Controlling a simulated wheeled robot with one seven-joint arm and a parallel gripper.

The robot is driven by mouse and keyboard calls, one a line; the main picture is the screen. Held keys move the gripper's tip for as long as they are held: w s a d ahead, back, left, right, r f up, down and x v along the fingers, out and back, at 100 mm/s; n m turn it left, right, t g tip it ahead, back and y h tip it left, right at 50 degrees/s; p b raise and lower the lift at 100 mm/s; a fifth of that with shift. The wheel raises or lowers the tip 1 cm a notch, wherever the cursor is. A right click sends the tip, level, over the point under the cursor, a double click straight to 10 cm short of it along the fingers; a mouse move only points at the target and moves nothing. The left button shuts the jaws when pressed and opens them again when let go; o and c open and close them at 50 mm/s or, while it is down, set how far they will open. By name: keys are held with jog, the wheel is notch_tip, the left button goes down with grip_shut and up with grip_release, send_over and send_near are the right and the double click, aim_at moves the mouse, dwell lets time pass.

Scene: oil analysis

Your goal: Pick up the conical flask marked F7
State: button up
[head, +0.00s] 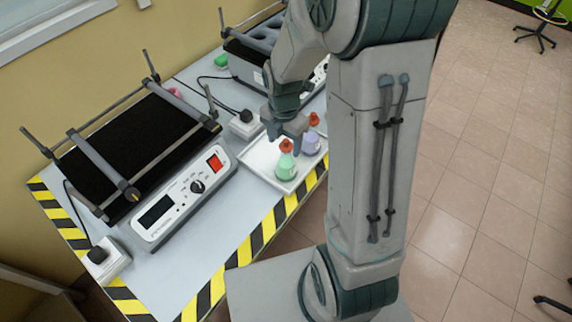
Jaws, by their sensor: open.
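Two conical flasks stand upright in a shallow white tray (262,158) on the table. One flask holds green content (286,167) and has an orange-red stopper; it is nearer the tray's front. The other flask holds pale purple content (311,143), also with an orange-red stopper, and is to the right. No marking F7 is legible on either. My gripper (288,138) is above the tray, pointing down, close to the green flask's stopper and left of the purple flask. It is open. Whether its fingers touch a stopper cannot be told.
A shaker device (185,200) with black platform and raised bars stands left of the tray. A second shaker (247,60) is behind. White power sockets (246,125) and cables lie between. Yellow-black tape (262,236) marks the table edge. My arm hides the right side.

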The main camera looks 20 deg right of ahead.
aim_at(286, 161)
jog(key=shift+w+d+f, duration=0.1)
jog(key=shift+d+f, duration=0.05)
jog(key=shift+f, duration=1.15)
jog(key=shift+d+f, duration=0.1)
jog(key=shift+f, duration=1.2)
grip_shut()
